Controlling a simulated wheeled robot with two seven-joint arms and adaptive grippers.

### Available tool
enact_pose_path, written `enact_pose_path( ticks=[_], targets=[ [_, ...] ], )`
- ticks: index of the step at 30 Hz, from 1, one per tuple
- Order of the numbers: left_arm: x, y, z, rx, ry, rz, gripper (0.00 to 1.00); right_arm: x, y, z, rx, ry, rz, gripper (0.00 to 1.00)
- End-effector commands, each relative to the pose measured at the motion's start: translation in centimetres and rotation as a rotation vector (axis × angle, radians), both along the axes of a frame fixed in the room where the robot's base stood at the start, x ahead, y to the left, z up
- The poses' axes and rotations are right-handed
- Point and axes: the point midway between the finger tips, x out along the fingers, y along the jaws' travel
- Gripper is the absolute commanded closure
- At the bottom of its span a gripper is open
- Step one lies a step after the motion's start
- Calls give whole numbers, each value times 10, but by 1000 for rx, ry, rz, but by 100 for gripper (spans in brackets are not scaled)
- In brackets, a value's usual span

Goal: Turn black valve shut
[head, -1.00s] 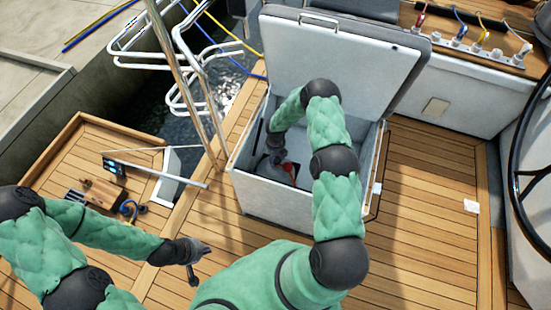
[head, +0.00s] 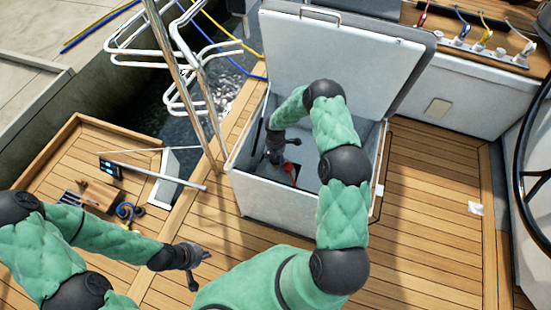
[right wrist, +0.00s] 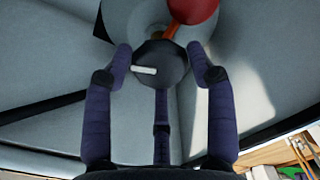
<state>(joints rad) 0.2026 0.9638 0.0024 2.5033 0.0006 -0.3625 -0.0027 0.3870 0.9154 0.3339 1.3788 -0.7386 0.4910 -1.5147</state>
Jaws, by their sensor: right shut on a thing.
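The black valve (right wrist: 174,72) is a dark faceted knob with a white pointer line, seen in the right wrist view inside the open white locker (head: 262,198). The pointer lies nearly level across the left half of the knob. My right gripper (right wrist: 160,66) has its fingers around the knob, one on each side and one below, and is shut on it. In the head view my right gripper (head: 276,153) reaches down into the locker and hides the knob. My left gripper (head: 200,268) is empty over the deck, its fingers spread.
The locker's raised lid (head: 340,55) stands behind my right arm. A steering wheel (head: 520,170) is at the right edge.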

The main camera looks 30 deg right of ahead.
Motion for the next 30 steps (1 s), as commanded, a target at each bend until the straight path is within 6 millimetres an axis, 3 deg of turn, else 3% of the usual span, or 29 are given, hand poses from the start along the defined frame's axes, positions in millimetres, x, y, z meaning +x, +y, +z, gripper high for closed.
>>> enact_pose_path(
  ticks=[30],
  targets=[
    [0, 0, -36, 0, 0, 0, 100, 0, 0, -2, 0, 1, -965, 76]
  ],
)
